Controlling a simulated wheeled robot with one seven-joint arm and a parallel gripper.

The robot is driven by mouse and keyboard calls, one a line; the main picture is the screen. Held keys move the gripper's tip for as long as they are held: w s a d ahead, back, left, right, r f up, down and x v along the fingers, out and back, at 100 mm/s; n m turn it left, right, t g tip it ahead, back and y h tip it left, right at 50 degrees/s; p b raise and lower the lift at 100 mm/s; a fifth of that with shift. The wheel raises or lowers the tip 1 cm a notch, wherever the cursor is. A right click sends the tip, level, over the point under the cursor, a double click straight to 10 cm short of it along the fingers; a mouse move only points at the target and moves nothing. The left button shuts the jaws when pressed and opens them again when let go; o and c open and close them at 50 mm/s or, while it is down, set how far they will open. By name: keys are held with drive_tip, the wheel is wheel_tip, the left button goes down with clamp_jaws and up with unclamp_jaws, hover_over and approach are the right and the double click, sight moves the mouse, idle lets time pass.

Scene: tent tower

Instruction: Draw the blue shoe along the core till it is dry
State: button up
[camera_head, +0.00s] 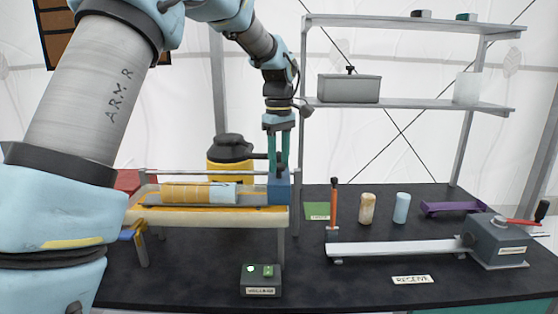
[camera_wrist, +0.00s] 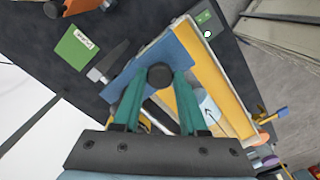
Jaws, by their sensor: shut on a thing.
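The blue shoe (camera_head: 279,187) is at the right end of the core's trough (camera_head: 215,216). My gripper (camera_head: 279,165) points down from above and is shut on the shoe's dark knob. In the wrist view the dark knob sits between the teal fingers of my gripper (camera_wrist: 160,78), with the blue shoe (camera_wrist: 176,48) around it. The core (camera_head: 185,193) lies lengthwise in the trough, to the left of the shoe. Most of it is tan-orange, and its right part is pale blue. I cannot tell how wet its surface is.
A yellow vacuum (camera_head: 230,152) with a dark top stands behind the trough. A small switch box (camera_head: 261,281) is in front. An orange-handled tool (camera_head: 334,205), two upright cylinders (camera_head: 367,208) and a long pale rail (camera_head: 400,247) are to the right. A shelf (camera_head: 410,103) rises behind.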

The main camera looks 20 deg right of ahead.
clamp_jaws()
idle(0.7)
